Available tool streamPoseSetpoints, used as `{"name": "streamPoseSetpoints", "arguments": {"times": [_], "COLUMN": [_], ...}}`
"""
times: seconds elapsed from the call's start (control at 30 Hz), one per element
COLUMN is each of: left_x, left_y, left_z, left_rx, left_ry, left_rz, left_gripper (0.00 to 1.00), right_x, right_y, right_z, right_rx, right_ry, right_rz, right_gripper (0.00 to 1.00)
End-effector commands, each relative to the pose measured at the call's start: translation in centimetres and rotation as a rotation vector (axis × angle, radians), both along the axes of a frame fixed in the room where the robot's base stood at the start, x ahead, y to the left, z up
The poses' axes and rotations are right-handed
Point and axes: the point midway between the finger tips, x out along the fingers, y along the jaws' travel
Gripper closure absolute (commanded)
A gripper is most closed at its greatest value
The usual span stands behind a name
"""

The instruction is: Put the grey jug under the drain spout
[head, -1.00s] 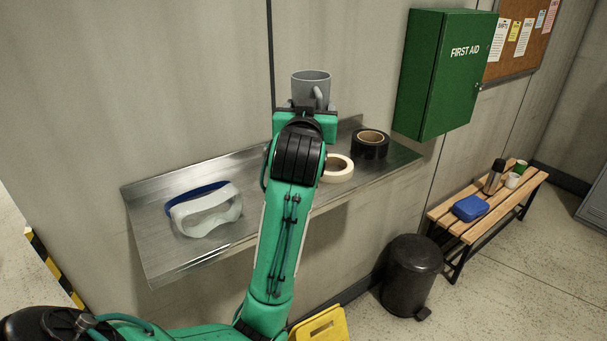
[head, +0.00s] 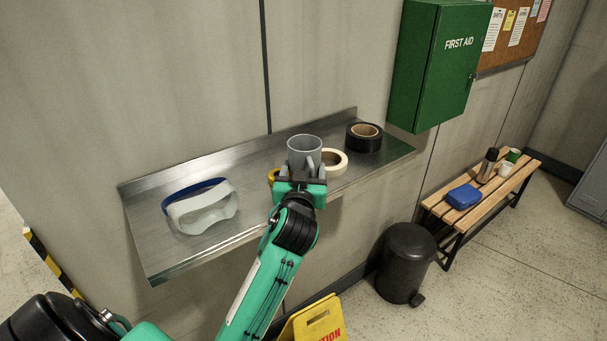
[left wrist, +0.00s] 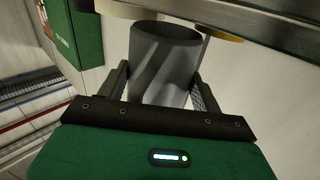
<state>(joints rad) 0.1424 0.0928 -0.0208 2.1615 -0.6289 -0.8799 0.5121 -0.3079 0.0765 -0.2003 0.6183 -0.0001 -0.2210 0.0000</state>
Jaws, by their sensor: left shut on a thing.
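The grey jug (head: 304,152) is held upright in my left gripper (head: 301,176), at the front of the steel shelf in the head view. In the left wrist view the jug (left wrist: 165,62) sits between the two fingers of the left gripper (left wrist: 162,85), which are shut on it. Its handle points toward the front right in the head view. I cannot tell exactly how far it is from the shelf edge. No drain spout is in view. My right gripper is not in view.
The steel shelf (head: 250,165) carries goggles (head: 205,212), a cream tape roll (head: 334,162), a black tape roll (head: 364,138) and a partly hidden yellow item (head: 272,177). A green first aid cabinet (head: 440,65) hangs right. Below stand a black bin (head: 405,262) and yellow caution sign (head: 315,322).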

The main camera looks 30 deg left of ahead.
Motion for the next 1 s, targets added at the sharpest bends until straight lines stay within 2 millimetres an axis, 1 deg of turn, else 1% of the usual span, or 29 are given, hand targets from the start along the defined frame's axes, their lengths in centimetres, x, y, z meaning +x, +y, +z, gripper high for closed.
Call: {"name": "streamPoseSetpoints", "arguments": {"times": [0.03,0.1,0.37,0.5,0.53,0.6,0.63,1.0], "left_x": [0.0,0.0,0.0,0.0,0.0,0.0,0.0,-0.2], "left_y": [0.0,0.0,0.0,-0.1,0.0,0.0,0.0,-0.1], "left_z": [-0.7,-1.4,-1.6,-2.0,-1.9,-1.9,-1.9,-1.6], "left_rx": [0.000,0.001,0.000,0.000,-0.001,-0.001,-0.001,-0.001], "left_ry": [0.004,0.003,-0.001,-0.001,0.000,0.000,0.000,0.000], "left_rz": [-0.001,-0.001,-0.001,-0.001,-0.001,-0.001,-0.001,-0.002], "left_gripper": [0.59,0.59,0.59,0.59,0.28,0.14,0.12,0.12], "right_x": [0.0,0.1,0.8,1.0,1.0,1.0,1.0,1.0], "right_y": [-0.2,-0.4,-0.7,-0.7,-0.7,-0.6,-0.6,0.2], "right_z": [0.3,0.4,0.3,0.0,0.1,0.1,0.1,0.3], "right_rx": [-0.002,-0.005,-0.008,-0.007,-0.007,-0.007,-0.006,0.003], "right_ry": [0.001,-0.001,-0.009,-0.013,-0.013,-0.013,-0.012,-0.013], "right_rz": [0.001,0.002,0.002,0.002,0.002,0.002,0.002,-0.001], "right_gripper": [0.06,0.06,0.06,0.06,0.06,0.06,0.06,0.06]}}
